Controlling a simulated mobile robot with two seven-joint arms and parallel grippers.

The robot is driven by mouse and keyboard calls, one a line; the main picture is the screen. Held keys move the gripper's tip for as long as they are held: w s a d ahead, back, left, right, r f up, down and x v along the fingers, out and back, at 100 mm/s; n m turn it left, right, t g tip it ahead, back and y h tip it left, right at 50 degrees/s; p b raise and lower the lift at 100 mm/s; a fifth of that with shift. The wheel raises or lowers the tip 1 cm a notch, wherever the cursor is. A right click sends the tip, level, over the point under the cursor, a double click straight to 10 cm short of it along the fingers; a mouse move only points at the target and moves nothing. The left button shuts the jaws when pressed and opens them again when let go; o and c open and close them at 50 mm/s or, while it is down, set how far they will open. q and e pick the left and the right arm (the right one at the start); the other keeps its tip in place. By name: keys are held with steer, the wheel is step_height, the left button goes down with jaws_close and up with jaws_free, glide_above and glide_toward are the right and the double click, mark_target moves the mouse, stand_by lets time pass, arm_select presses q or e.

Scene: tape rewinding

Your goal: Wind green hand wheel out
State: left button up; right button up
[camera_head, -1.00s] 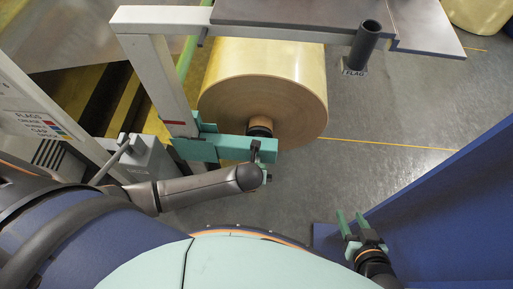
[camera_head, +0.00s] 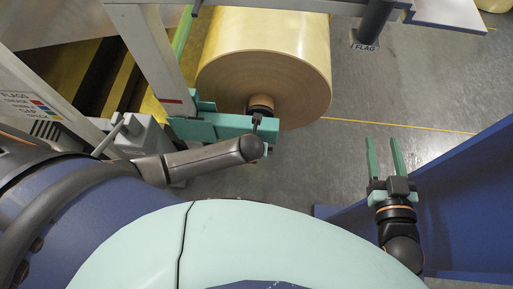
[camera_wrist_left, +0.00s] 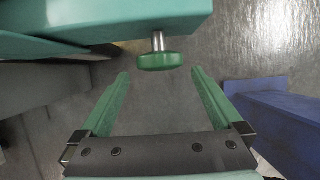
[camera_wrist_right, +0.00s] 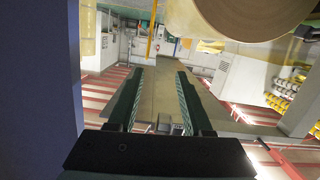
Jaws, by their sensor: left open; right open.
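The green hand wheel (camera_wrist_left: 159,61) shows in the left wrist view, on a short metal shaft under a teal bracket (camera_wrist_left: 110,18). My left gripper (camera_wrist_left: 160,80) is open, with its two green fingers on either side of the wheel and a little short of it, apart from it. In the head view the teal bracket (camera_head: 210,128) stands beside the roll (camera_head: 270,65); the left fingers there are mostly hidden by my arm. My right gripper (camera_head: 384,140) is open and empty, at the right over the floor. Its fingers also show in the right wrist view (camera_wrist_right: 157,70).
A blue panel (camera_head: 460,200) stands right beside my right gripper. A grey frame post (camera_head: 160,60) rises left of the roll. A grey box with a lever (camera_head: 145,135) sits left of the bracket. A dark post (camera_head: 374,22) stands at the top right. The floor between is clear.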

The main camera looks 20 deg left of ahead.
arm_select(q)
steer(key=b+x, duration=0.2)
steer(key=x, duration=0.2)
steer(key=shift+f, duration=0.2)
steer(key=b+x, duration=0.2)
steer(key=x, duration=0.1)
steer(key=shift+w+f, duration=0.15)
arm_select(e)
steer(key=s+r+n+t+y, duration=0.2)
steer(key=r+n+y, duration=0.1)
steer(key=r, duration=0.4)
steer(key=s+a+r+n+t+y, duration=0.1)
steer(key=s+r+n+t+y, duration=0.1)
steer(key=r, duration=0.6)
steer(key=s+a+r+n+t+y, duration=0.1)
steer(key=s+r+n+t+y, duration=0.1)
steer(key=r+y, duration=0.4)
steer(key=shift+s+r+n+t, duration=0.3)
steer(key=shift+r+n+t, duration=0.1)
steer(key=shift+r+n, duration=0.5)
arm_select(q)
steer(key=c, duration=1)
steer(key=shift+a, duration=0.1)
arm_select(e)
steer(key=shift+w, duration=0.15)
